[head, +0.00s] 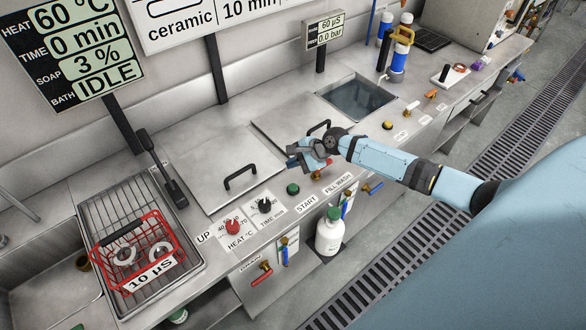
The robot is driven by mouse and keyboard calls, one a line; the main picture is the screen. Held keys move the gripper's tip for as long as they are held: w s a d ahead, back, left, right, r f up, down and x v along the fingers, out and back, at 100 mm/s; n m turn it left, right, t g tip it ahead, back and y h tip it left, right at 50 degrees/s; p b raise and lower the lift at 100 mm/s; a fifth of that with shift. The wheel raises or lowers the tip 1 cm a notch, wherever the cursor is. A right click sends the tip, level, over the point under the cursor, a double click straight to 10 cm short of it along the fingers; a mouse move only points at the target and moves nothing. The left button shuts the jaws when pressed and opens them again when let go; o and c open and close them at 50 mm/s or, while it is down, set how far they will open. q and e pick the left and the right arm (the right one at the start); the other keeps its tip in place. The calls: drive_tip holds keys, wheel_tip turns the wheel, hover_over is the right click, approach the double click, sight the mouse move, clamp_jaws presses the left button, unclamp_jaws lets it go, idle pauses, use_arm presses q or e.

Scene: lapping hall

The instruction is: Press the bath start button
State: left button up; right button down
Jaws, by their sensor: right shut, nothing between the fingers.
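The green start button (293,189) sits on the front ledge of the steel bench, just behind the START label (306,203). My right gripper (293,163) reaches in from the right and is shut and empty. In the picture it lies a little beyond the button, and a gap shows between them. Its exact height above the bench is hard to judge. The display (75,50) reads heat 60 °C, time 0 min, soap 3 % and bath IDLE. My left gripper is not in view.
A red heat knob (233,227) and a black time knob (265,205) are left of the button. A lidded bath (215,172) stands behind them. A red basket (135,255) with rings sits on a rack at left. A white bottle (329,232) stands below the ledge.

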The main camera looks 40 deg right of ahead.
drive_tip(key=shift+f, duration=0.15)
drive_tip(key=b, duration=0.8)
hover_over(293, 188)
wheel_tip(293, 188, down, 6)
drive_tip(key=shift+d+f, duration=0.1)
drive_tip(key=shift+f, duration=0.15)
drive_tip(key=shift+f+b, duration=0.35)
drive_tip(key=shift+f, duration=0.7)
drive_tip(key=shift+f, duration=0.15)
idle(0.4)
drive_tip(key=shift+f, duration=0.3)
